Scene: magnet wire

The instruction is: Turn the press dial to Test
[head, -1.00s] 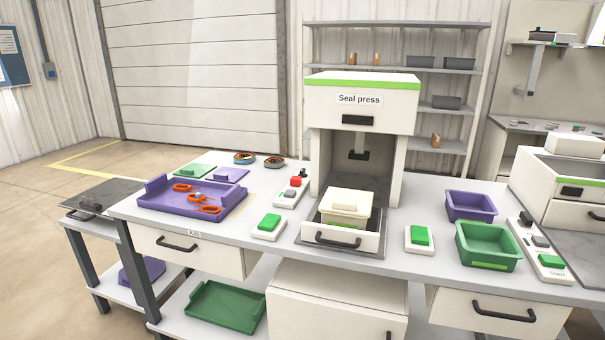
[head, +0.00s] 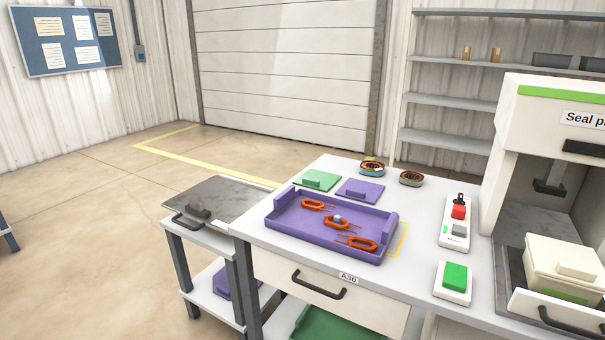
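The seal press (head: 553,120) stands at the right edge of the head view, cut off by the frame. Left of it on the table is a white control box (head: 458,222) with a red button (head: 459,211), a black knob (head: 460,198) above it and a grey switch (head: 459,230) below. The black knob may be the dial, but its lettering is too small to read. A cream lidded box (head: 566,268) sits in the press's front drawer. Neither of my grippers is in view.
A purple tray (head: 284,226) with several orange coils lies on the table's left. Behind it are green (head: 316,180) and purple (head: 358,190) plates and two round spools (head: 372,167). A green button (head: 456,277) is at the front. A lower side table (head: 228,200) stands left.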

